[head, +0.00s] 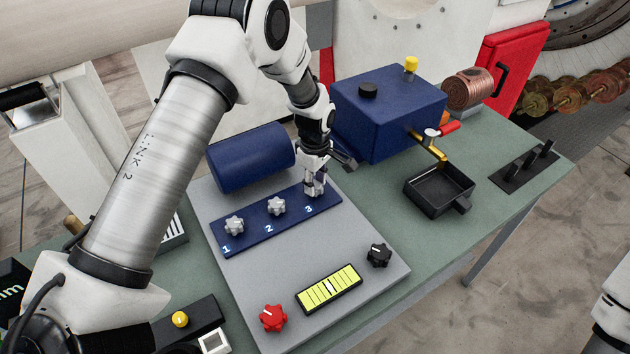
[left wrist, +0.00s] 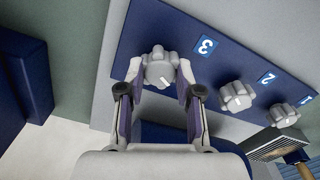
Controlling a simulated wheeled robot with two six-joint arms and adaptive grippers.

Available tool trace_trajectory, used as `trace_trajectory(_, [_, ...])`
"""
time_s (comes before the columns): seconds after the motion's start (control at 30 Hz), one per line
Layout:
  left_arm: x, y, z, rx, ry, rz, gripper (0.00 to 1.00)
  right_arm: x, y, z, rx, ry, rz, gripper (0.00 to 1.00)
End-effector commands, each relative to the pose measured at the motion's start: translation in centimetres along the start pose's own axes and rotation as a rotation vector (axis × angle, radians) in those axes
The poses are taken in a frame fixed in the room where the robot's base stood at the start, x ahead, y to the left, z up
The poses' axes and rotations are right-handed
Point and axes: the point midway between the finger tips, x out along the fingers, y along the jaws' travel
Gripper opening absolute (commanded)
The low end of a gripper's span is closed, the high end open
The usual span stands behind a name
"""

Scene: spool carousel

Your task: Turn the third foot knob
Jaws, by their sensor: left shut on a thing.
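The third foot knob (left wrist: 160,70) is a grey lobed knob beside the number 3 on a blue strip (head: 252,236). My left gripper (head: 314,190) comes down over it from above. In the left wrist view the left gripper (left wrist: 160,80) has one finger on each side of the knob and is shut on it. In the head view the fingers mostly hide this knob. The first knob (head: 234,226) and the second knob (head: 276,206) stand free on the same strip, beside numbers 1 and 2. My right gripper is not in view.
The strip lies on a grey panel (head: 375,300) with a red knob (head: 273,318), a black knob (head: 379,255) and a yellow-green level gauge (head: 330,289). A blue cylinder (head: 250,158) lies behind the strip. A blue box (head: 385,110) and a black tray (head: 411,196) stand to the right.

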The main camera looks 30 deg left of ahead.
Motion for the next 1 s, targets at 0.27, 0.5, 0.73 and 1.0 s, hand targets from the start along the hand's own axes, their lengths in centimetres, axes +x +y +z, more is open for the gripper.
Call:
trace_trajectory(0.27, [0.3,-0.3,0.1,0.001,-0.002,-0.009,0.6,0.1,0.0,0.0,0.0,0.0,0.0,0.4])
trace_trajectory(0.5, [0.1,-0.1,0.0,0.001,-0.001,-0.004,0.6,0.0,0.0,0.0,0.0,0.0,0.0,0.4])
trace_trajectory(0.73, [-3.3,0.0,0.0,0.001,0.0,0.001,0.6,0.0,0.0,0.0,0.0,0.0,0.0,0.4])
trace_trajectory(1.0, [-9.8,0.0,0.1,0.001,-0.001,-0.003,0.6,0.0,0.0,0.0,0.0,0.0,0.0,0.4])
